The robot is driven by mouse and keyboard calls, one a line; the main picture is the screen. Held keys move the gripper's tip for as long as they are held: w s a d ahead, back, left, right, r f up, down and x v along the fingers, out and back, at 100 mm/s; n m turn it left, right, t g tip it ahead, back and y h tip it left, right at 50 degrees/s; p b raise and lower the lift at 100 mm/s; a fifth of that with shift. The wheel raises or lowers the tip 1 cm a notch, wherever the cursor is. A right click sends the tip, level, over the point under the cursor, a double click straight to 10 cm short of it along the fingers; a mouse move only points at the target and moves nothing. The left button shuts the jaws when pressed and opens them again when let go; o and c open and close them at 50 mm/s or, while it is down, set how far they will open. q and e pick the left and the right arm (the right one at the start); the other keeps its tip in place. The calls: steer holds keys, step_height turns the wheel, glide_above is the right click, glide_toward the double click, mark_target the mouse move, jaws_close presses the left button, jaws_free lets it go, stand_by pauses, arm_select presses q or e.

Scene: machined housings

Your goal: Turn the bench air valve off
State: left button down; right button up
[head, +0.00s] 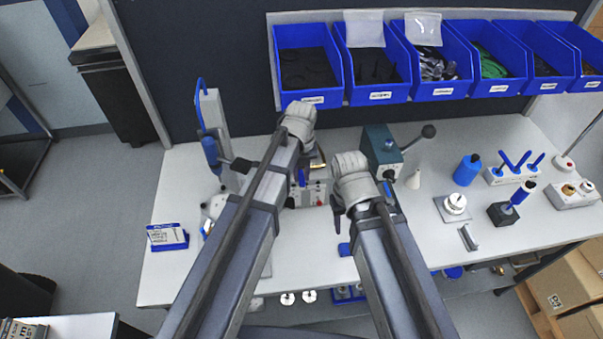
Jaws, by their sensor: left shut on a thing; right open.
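My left gripper (316,155) is at the back middle of the bench, largely hidden by my own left wrist. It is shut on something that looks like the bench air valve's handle. A small brass-coloured part (318,166) and a blue piece (302,177) show just below it, above a pale panel with red marks (315,192). The handle's angle cannot be made out. My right gripper (362,205) is open, a little to the right and nearer, over the bench, with nothing seen between its fingers.
Blue bins (312,99) hang along the back wall. A green lever press (378,145) stands right of the grippers. A blue-handled device (211,150) stands at left. A blue bottle (467,171) and small fixtures are at right.

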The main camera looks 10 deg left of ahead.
mark_target(301, 177)
arm_select(q)
steer(key=c, duration=0.7)
jaws_free()
steer(key=shift+c, duration=0.2)
steer(key=shift+r, duration=0.1)
step_height(301, 177, up, 8)
steer(key=p, duration=0.8)
steer(key=shift+f, duration=0.2)
